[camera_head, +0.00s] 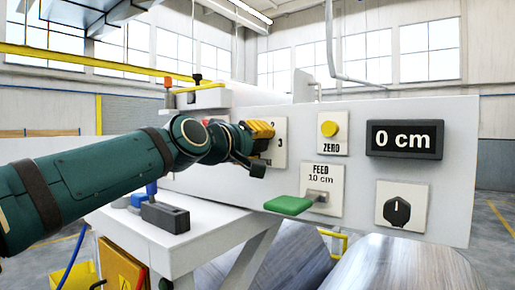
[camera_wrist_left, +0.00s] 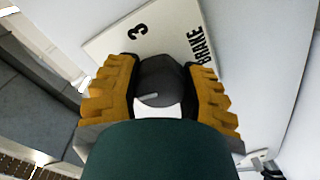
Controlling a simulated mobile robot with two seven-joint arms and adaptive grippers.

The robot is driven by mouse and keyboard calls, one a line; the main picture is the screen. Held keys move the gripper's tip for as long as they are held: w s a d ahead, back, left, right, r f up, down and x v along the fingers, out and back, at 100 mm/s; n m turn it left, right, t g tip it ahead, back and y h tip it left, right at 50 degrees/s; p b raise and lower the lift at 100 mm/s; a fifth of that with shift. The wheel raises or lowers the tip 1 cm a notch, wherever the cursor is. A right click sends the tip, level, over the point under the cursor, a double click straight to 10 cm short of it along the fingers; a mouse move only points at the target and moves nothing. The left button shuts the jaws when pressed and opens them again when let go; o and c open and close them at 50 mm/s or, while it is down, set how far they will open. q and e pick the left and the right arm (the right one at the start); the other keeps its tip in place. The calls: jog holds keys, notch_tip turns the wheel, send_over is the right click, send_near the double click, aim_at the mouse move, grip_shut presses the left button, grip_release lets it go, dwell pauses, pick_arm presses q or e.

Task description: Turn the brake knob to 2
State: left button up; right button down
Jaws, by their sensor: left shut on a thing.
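The brake knob (camera_wrist_left: 158,80) is a dark round knob on a white plate (camera_wrist_left: 112,35) marked "BRAKE" and "3". My left gripper (camera_wrist_left: 160,66) has its yellow-orange fingers on both sides of the knob, shut on it. A short white mark shows on the knob's near face; I cannot tell which number it points to. In the head view the brake plate (camera_head: 280,150) shows "2" and "3" at its right edge, and my left gripper (camera_head: 259,141) hides the knob. My right gripper is not in view.
On the same white panel (camera_head: 360,170) are a yellow ZERO button (camera_head: 329,129), a FEED lever (camera_head: 317,195), a "0 cm" display (camera_head: 404,139) and another black knob (camera_head: 397,211). A green paddle (camera_head: 288,205) juts out below. A dark grey block (camera_head: 166,217) lies on the white table (camera_head: 200,247).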

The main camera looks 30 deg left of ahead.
pick_arm(q)
jog(key=shift+m+b, duration=0.65)
jog(key=shift+m, duration=1.15)
jog(key=o, duration=1.2)
jog(key=shift+o, duration=0.2)
jog(key=shift+s, duration=0.1)
jog(key=s, duration=1.1)
jog(key=shift+s+a+r, duration=0.2)
jog(key=shift+s+a, duration=0.1)
jog(key=shift+s, duration=0.1)
